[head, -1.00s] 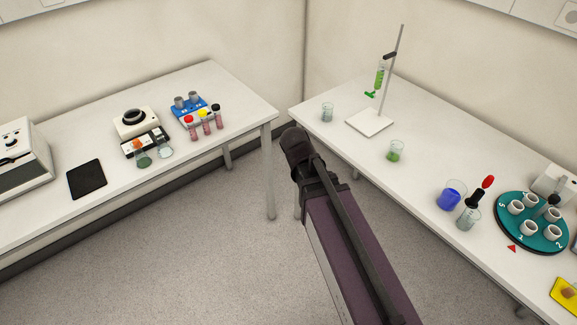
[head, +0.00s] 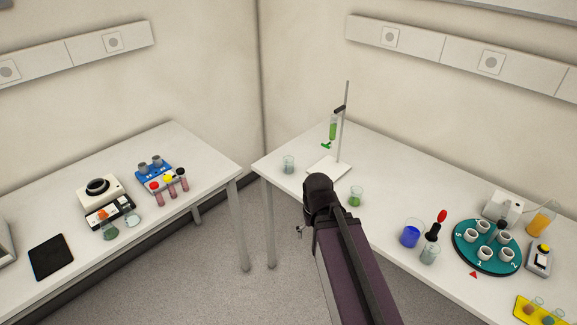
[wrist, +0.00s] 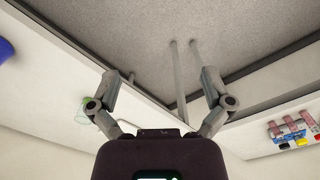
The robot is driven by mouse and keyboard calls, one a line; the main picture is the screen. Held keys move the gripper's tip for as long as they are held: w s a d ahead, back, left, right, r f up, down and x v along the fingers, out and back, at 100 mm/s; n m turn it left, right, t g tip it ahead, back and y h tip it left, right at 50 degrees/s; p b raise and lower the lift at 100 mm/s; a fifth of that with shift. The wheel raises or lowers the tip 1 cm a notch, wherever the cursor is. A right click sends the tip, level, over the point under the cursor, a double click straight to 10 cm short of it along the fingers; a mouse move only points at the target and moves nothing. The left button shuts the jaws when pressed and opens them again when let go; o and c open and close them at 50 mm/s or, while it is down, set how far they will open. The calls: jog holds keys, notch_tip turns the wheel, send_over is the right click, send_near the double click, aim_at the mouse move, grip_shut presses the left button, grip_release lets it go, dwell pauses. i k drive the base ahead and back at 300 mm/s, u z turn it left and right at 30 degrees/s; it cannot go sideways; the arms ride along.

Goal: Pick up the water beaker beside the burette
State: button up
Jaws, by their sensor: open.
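The water beaker (head: 288,165), small and clear, stands on the right-hand table near its left corner, left of the burette stand. The burette (head: 333,130) holds green liquid and hangs on a stand with a white base (head: 329,168). A beaker with green liquid (head: 355,197) stands in front of the stand; part of a green beaker shows behind a finger in the wrist view (wrist: 84,106). My gripper (wrist: 161,76) is open and empty in the wrist view, with floor and table legs beyond it. In the head view my arm mostly hides it, in front of the table edge.
The left table (head: 190,150) carries a blue rack (head: 153,174) and sample tubes. A floor gap separates the tables.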

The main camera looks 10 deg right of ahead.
aim_at(287, 160)
jog(key=z, duration=0.35)
jog(key=i, duration=0.7)
jog(key=z, duration=0.65)
